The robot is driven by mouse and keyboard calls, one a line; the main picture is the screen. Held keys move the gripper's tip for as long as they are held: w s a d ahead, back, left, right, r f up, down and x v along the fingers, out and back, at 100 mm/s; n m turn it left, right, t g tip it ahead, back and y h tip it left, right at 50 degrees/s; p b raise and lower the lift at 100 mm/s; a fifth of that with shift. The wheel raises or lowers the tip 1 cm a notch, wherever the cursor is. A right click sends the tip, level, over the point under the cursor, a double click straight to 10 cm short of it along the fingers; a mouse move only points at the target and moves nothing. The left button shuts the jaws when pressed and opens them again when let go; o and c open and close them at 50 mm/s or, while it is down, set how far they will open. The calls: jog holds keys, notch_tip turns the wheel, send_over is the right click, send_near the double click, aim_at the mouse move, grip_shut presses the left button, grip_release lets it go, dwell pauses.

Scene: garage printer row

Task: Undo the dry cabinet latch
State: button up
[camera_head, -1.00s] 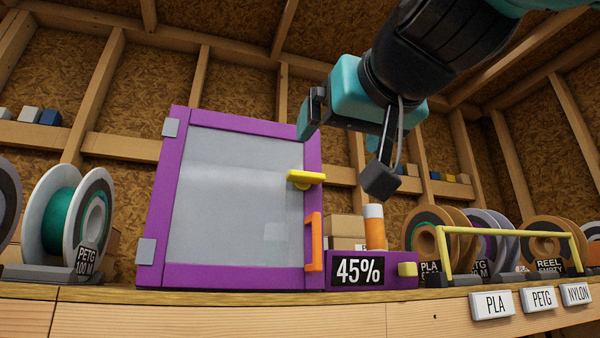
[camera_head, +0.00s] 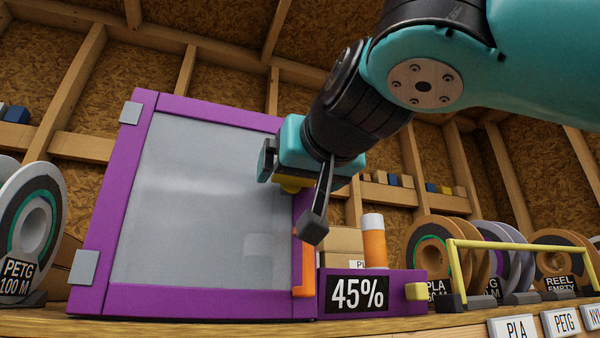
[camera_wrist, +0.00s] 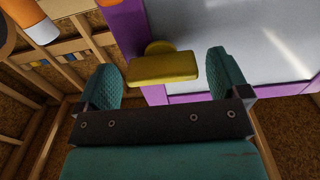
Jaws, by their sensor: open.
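The dry cabinet has a purple frame (camera_head: 112,205) and a grey translucent door panel (camera_head: 195,205); its door is closed. The yellow latch (camera_wrist: 163,68) lies across the door's edge, its bar between my two finger pads in the wrist view, with a gap on each side. In the head view only a sliver of the latch (camera_head: 291,187) shows under my gripper. My gripper (camera_head: 288,200) is open in front of the latch; in the wrist view its teal pads (camera_wrist: 163,85) stand apart. An orange handle (camera_head: 304,272) is below the latch.
A purple box with a 45% display (camera_head: 357,293) and an orange-and-white cylinder (camera_head: 374,242) stand right of the cabinet. A yellow rail (camera_head: 515,243) and several spools are farther right. A spool (camera_head: 30,235) is at left.

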jog(key=shift+a, duration=0.1)
jog(key=c, duration=0.9)
jog(key=shift+c, duration=0.2)
jog(key=shift+n, duration=0.3)
jog(key=n+p, duration=0.1)
jog(key=n, duration=0.2)
jog(key=shift+s+p, duration=0.1)
jog(key=shift+p, duration=0.3)
jog(key=n+p, duration=0.2)
jog(key=n, duration=0.4)
jog(key=shift+a, duration=0.1)
jog(key=n+p, duration=0.2)
jog(key=n, duration=0.2)
jog(key=shift+f+n+p, duration=0.15)
jog(key=shift+n+p, duration=1)
jog(key=shift+n, duration=0.95)
jog(key=shift+f, duration=0.1)
